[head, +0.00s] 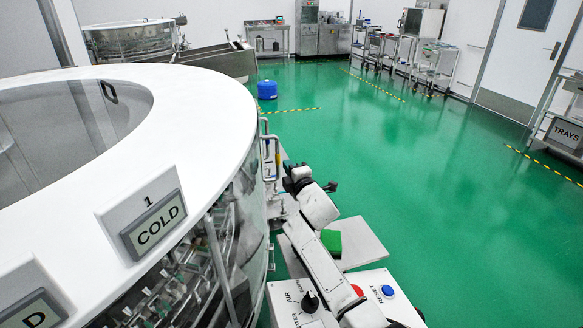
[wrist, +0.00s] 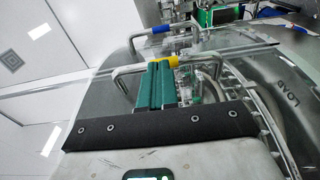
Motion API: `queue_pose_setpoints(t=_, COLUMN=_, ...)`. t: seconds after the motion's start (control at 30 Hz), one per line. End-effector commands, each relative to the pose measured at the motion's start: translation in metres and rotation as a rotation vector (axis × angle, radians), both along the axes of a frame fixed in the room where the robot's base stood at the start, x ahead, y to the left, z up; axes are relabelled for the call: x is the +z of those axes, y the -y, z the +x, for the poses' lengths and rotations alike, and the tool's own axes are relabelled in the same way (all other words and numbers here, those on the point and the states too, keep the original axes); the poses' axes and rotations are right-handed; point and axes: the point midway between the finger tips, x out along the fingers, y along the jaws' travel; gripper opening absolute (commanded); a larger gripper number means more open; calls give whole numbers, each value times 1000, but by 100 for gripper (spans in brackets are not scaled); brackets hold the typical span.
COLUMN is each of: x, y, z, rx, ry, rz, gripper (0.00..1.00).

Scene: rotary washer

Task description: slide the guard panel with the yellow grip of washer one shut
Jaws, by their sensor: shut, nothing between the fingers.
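Washer one (head: 92,180) is the big round machine with a white top ring, at the left of the head view. In the wrist view its clear guard panel (wrist: 92,92) carries a bent metal handle with a yellow grip (wrist: 172,60). My gripper (wrist: 155,66) has its green fingers shut with nothing between them. Their tips lie right at the yellow grip and cover part of the handle; I cannot tell whether they touch. In the head view my gripper (head: 298,180) is beside the washer's right side, and the panel is hard to make out there.
A second handle with a blue grip (wrist: 175,29) stands beyond the yellow one. A blue drum (head: 267,90) stands on the green floor, which is widely clear to the right.

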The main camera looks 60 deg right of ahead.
Motion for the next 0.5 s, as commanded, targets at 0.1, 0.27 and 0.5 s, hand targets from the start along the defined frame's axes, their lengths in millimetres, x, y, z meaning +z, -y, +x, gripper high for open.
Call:
queue_pose_setpoints(t=0.1, x=3, y=-6, z=-10, rx=-2, ry=1, rz=-3, gripper=0)
queue_pose_setpoints(t=0.27, x=4, y=-16, z=-27, rx=-3, ry=1, rz=-2, gripper=0)
queue_pose_setpoints(t=0.5, x=5, y=-30, z=-59, rx=-7, ry=0, rz=-1, gripper=0)
